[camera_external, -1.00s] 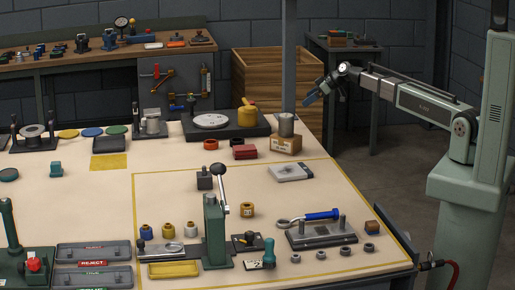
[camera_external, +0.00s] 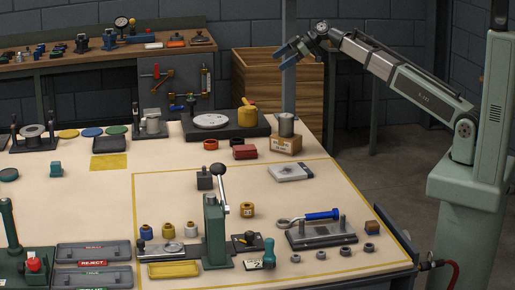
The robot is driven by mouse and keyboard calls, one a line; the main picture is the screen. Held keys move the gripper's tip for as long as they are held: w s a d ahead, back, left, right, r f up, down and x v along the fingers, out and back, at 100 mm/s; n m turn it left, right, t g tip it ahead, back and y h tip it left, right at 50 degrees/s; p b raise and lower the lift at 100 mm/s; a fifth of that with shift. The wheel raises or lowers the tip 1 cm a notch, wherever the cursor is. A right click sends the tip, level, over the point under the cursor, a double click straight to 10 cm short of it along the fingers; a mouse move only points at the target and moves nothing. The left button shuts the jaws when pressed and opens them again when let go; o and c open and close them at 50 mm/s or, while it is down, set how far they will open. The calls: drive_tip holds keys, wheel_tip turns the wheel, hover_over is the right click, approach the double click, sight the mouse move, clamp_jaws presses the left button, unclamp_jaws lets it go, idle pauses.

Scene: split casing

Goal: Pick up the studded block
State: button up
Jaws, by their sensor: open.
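The grey block with two upright studs (camera_external: 322,236) sits at the right of the yellow-outlined area and best fits the name studded block. A wrench-like tool with a blue handle (camera_external: 322,215) lies at its far side; I cannot tell whether they touch. A small dark block with a knob on top (camera_external: 205,181) stands further back, left of centre.
A lever press (camera_external: 215,230) stands tall near the middle. Several nuts (camera_external: 345,252) lie along the front right. A cardboard box with a metal cylinder (camera_external: 285,143) and a red block (camera_external: 245,152) stand at the back. The right middle of the table is mostly clear.

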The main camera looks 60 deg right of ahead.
drive_tip(key=w+a+f+n+g, duration=0.1)
drive_tip(key=a+f+g, duration=0.1)
drive_tip(key=a, duration=0.5)
drive_tip(key=w+a+f+n+g, duration=0.1)
drive_tip(key=w+a+f, duration=0.1)
drive_tip(key=a, duration=0.6)
drive_tip(key=n+g+h, duration=0.3)
drive_tip(key=n+g, duration=0.2)
drive_tip(key=g, duration=0.1)
approach(204, 174)
drive_tip(key=x, duration=1)
drive_tip(key=shift+w+f, duration=0.2)
drive_tip(key=shift+f, duration=0.25)
drive_tip(key=shift+d, duration=0.1)
drive_tip(key=shift+c, duration=0.2)
clamp_jaws()
